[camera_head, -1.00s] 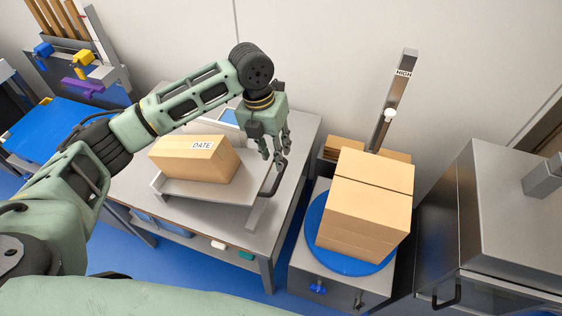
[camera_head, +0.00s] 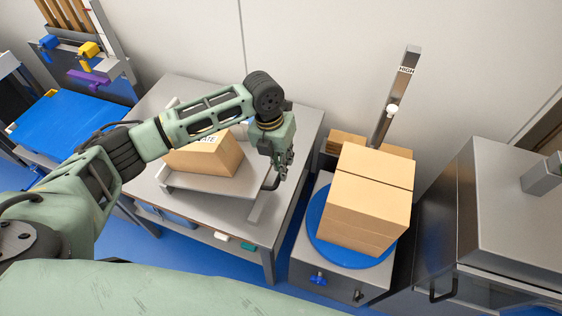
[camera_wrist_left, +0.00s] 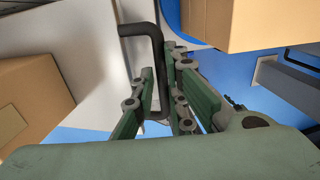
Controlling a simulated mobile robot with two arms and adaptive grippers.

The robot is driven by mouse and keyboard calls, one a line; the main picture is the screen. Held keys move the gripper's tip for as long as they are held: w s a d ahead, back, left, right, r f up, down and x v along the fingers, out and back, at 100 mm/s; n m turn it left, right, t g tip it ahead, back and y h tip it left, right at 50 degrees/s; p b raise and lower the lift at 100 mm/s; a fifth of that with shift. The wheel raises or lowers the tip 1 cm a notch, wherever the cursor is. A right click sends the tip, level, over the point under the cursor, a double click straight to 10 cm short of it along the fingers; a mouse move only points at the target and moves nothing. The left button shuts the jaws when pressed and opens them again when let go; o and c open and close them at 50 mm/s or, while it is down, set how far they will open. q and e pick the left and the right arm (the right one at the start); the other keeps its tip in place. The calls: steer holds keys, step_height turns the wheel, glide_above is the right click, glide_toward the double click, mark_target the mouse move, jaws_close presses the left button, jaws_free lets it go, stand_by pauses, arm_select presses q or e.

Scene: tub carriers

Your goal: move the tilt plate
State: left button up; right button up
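The tilt plate (camera_head: 222,187) is a grey plate on the metal table, with a cardboard box (camera_head: 212,160) resting on it. A dark bar handle (camera_head: 271,186) is at its right side. My left gripper (camera_head: 281,176) points down at this handle. In the left wrist view, its green-padded fingers (camera_wrist_left: 160,98) are apart, with the bent handle (camera_wrist_left: 158,70) showing between them; I cannot tell whether they touch it. The plate (camera_wrist_left: 88,55) and part of the box (camera_wrist_left: 30,100) show there too. My arm hides part of the box's label. My right gripper is out of view.
A large carton (camera_head: 368,200) sits on a blue round turntable (camera_head: 316,228) to the right, close to the table. Behind it stands a post marked HIGH (camera_head: 400,90). A grey metal cabinet (camera_head: 510,210) is at far right, and a blue surface (camera_head: 65,130) at left.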

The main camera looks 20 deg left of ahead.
arm_select(q)
jaws_close()
steer(key=d+f+y+b, duration=0.1)
steer(key=f+b, duration=0.1)
steer(key=f, duration=0.2)
steer(key=d+f+y+b, duration=0.1)
steer(key=f+b, duration=0.1)
steer(key=f, duration=0.3)
steer(key=d+f+b, duration=0.1)
steer(key=f+b, duration=0.2)
steer(key=f, duration=0.2)
steer(key=shift+s+d+f+y, duration=0.2)
steer(key=shift+f+y, duration=0.05)
steer(key=shift+y, duration=0.15)
